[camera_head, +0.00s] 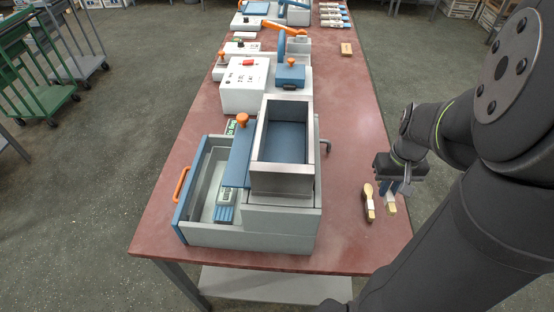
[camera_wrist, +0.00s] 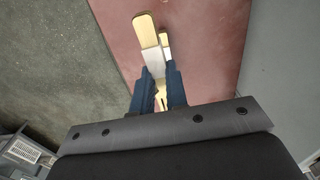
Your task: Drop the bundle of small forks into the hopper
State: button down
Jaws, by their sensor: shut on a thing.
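My gripper (camera_head: 389,188) is at the right edge of the table, shut on a pale wooden bundle (camera_head: 391,207) with a white band. In the wrist view the bundle (camera_wrist: 144,30) runs down between the two blue fingers (camera_wrist: 160,88); its narrow end is partly hidden there. A second banded wooden bundle (camera_head: 369,203) lies on the table just left of the held one; its pale end also shows in the wrist view (camera_wrist: 165,41). The open-topped hopper (camera_head: 265,131), with grey walls and a blue inside, stands on the press, left of my gripper and apart from it.
The press's blue-fronted drawer (camera_head: 178,214) is open to the left, with a control panel beside it. An orange knob (camera_head: 242,119) stands beside the hopper. More machines (camera_head: 245,87) stand farther back. The red tabletop (camera_head: 345,130) is clear between hopper and gripper.

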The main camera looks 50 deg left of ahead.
jog(key=s+a+r, duration=0.3)
jog(key=a+r, duration=0.1)
jog(key=r, duration=0.5)
jog(key=s+a+r, duration=0.3)
jog(key=a+r, duration=0.1)
jog(key=r, duration=0.4)
jog(key=s+a+r, duration=0.3)
jog(key=a+r, duration=0.1)
jog(key=r, duration=0.5)
jog(key=shift+s+a+f, duration=1)
jog(key=shift+a+f, duration=0.6)
jog(key=shift+f, duration=0.25)
jog(key=shift+s+a+f, duration=1.05)
jog(key=shift+a+f, duration=0.55)
jog(key=shift+f, duration=0.25)
jog(key=shift+s+a+f, duration=1)
jog(key=shift+a+f, duration=0.6)
jog(key=shift+f, duration=0.25)
jog(key=shift+f, duration=0.1)
jog(key=shift+f, duration=0.5)
jog(key=c, duration=1.4)
grip_release()
jog(key=shift+c, duration=0.2)
jog(key=shift+r, duration=0.1)
